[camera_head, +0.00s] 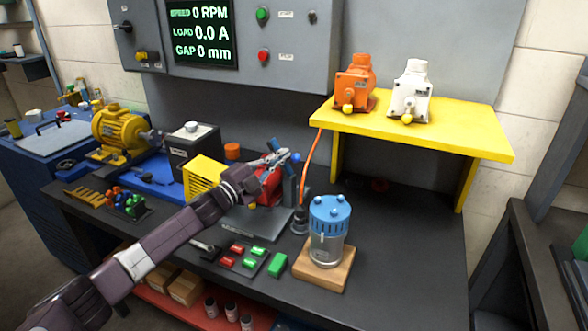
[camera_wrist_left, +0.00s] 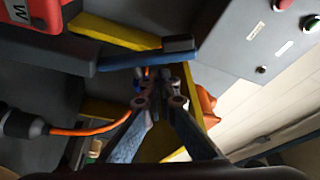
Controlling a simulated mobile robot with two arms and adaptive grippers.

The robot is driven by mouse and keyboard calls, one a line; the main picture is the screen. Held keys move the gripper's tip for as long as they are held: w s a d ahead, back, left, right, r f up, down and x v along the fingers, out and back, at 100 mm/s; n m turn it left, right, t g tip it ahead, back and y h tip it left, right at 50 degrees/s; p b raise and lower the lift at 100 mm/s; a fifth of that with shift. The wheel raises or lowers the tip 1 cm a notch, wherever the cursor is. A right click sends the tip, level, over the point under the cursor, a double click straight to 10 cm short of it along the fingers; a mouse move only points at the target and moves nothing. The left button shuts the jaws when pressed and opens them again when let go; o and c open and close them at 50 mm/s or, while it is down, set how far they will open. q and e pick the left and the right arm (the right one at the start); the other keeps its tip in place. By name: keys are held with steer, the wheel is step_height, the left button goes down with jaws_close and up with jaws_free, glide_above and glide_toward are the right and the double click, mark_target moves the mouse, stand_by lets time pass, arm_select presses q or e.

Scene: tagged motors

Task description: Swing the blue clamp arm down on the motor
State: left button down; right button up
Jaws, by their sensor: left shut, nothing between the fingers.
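The red motor (camera_head: 270,188) sits on a dark plate at the middle of the bench, partly hidden behind my left wrist. A red corner of it with a white mark shows at the top left of the wrist view (camera_wrist_left: 28,14). The blue clamp arm (camera_head: 290,190) stands up beside the motor's right side; in the wrist view it looks like a dark blue bar (camera_wrist_left: 130,60) ahead of my fingers. My left gripper (camera_head: 279,157) is shut and empty, above the motor and close to the arm's upper end. Its fingertips (camera_wrist_left: 160,100) show in the wrist view; contact cannot be told.
A blue-lidded jar (camera_head: 330,232) on a wooden block stands at the right front. The yellow shelf (camera_head: 430,130) holds an orange motor (camera_head: 355,83) and a white motor (camera_head: 410,92). An orange cable (camera_head: 311,160) hangs right of the clamp. Red and green blocks (camera_head: 277,265) lie in front.

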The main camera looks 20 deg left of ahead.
arm_select(q)
steer(key=a+f+n+t+y+b, duration=0.1)
steer(key=n, duration=0.2)
steer(key=a+f+n+t+y+b, duration=0.1)
steer(key=a+n+b, duration=0.1)
steer(key=n, duration=0.2)
steer(key=a+f+n+t+y+b, duration=0.1)
steer(key=n, duration=0.2)
steer(key=shift+a+f+n, duration=0.2)
steer(key=shift+a+n, duration=0.05)
steer(key=shift+n, duration=0.15)
steer(key=shift+w+a+f+n+y+b, duration=0.1)
steer(key=shift+f+n+y+b, duration=0.2)
steer(key=shift+n, duration=0.35)
steer(key=shift+s+a+f+n+y, duration=0.15)
steer(key=shift+n+y, duration=0.2)
steer(key=shift+n, duration=0.35)
steer(key=shift+w+f+n+y+b, duration=0.2)
steer(key=shift+n+y, duration=0.15)
steer(key=shift+n, duration=0.3)
steer(key=shift+a+f+n, duration=0.1)
steer(key=shift+f+n, duration=0.05)
steer(key=shift+n, duration=0.15)
arm_select(e)
step_height(320, 180, down, 6)
steer(key=shift+d+r, duration=0.1)
steer(key=shift+d, duration=0.05)
arm_select(q)
steer(key=shift+a, duration=0.1)
